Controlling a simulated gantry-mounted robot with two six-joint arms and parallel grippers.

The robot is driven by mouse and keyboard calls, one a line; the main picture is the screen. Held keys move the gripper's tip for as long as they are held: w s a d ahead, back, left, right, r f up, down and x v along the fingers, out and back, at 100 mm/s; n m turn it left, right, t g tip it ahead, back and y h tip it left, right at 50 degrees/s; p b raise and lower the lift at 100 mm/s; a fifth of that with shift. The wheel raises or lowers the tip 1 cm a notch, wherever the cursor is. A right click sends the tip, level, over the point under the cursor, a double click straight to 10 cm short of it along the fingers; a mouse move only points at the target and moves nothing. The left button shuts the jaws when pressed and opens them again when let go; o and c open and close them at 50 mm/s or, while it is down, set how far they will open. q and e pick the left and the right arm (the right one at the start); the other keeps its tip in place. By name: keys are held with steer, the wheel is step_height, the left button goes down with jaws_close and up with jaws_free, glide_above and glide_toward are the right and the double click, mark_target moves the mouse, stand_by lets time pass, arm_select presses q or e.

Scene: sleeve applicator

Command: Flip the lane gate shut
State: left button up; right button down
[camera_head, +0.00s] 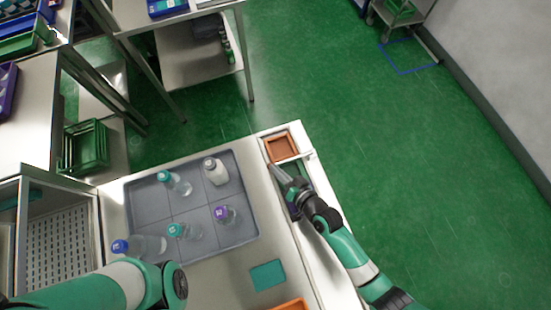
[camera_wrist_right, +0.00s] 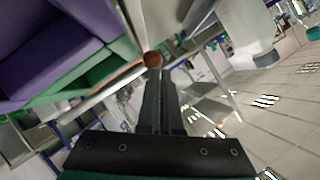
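The lane is a pale, long channel (camera_head: 325,258) along the right edge of the table. A small light piece (camera_head: 309,155) juts across it just below a brown square tray (camera_head: 282,147); I cannot tell for sure whether this is the gate. My right gripper (camera_head: 275,170) reaches over the lane's upper part, its tip left of that piece. In the right wrist view its two fingers (camera_wrist_right: 157,85) lie together. A small brown round thing (camera_wrist_right: 152,59) shows at the fingertips; I cannot tell whether they touch it. My left gripper is out of view; only my left arm shows at lower left.
A grey divided tray (camera_head: 200,205) with several capped bottles stands left of the lane. A teal square (camera_head: 267,275) and an orange tray (camera_head: 291,304) lie near the front. A metal-framed box with a perforated floor (camera_head: 57,245) stands at left. Green floor is open at right.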

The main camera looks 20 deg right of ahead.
steer(key=shift+s+f, duration=0.25)
steer(key=shift+f, duration=0.35)
steer(key=shift+r, duration=0.4)
steer(key=r+p, duration=0.1)
steer(key=s+d+r+p, duration=0.1)
steer(key=r, duration=0.1)
steer(key=r+p, duration=0.1)
steer(key=shift+s+d+r, duration=0.15)
steer(key=shift+s+r, duration=0.1)
steer(key=shift+s, duration=0.05)
steer(key=a+p+v, duration=0.1)
steer(key=p+v, duration=0.1)
steer(key=v, duration=0.7)
steer(key=shift+a+r, duration=0.15)
steer(key=shift+r, duration=0.05)
